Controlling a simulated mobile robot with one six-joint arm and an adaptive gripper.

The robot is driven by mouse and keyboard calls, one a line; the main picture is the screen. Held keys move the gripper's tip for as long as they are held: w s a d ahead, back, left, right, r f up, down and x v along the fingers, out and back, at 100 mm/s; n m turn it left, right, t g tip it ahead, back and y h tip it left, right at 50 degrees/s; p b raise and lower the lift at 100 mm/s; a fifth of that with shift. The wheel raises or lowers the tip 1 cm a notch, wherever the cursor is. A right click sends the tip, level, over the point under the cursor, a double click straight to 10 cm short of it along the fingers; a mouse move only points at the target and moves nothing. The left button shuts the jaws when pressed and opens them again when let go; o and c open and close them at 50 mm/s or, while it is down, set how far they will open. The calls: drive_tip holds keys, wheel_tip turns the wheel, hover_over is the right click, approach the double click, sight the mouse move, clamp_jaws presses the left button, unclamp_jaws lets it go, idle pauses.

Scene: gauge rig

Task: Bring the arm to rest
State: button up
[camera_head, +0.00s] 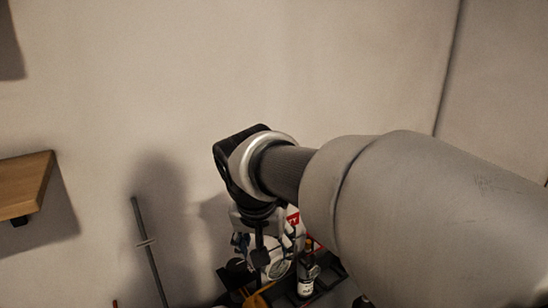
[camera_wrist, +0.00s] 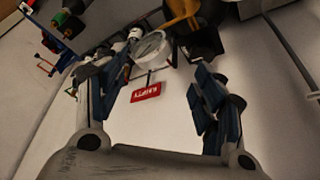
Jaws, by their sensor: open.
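My arm reaches in from the right side of the head view and covers much of the lower right. In the wrist view my gripper (camera_wrist: 162,88) is open, with its two dark blue fingers apart and nothing between the tips. A white round gauge (camera_wrist: 151,48) shows beyond the fingers in the wrist view, with a red tag (camera_wrist: 146,92) under it. I cannot tell from the picture whether the left finger touches anything. In the head view my wrist hides part of the rig, and the red tag shows there too (camera_head: 293,218).
A dark bench with clutter, including a small bottle (camera_head: 305,287), stands below my wrist. A thin grey rod (camera_head: 149,250) leans at the left. A wooden shelf (camera_head: 25,184) juts from the far left wall. The wall area above my arm is clear.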

drive_tip(key=s+d, duration=1.1)
drive_tip(key=d, duration=0.2)
drive_tip(key=s+d+f, duration=0.2)
drive_tip(key=s, duration=0.3)
drive_tip(key=s+d+f+n, duration=0.1)
drive_tip(key=s+d+f, duration=0.1)
drive_tip(key=s, duration=0.4)
drive_tip(key=shift+s+d+f+y, duration=0.15)
drive_tip(key=shift+d+f+y, duration=0.15)
drive_tip(key=shift+d, duration=0.3)
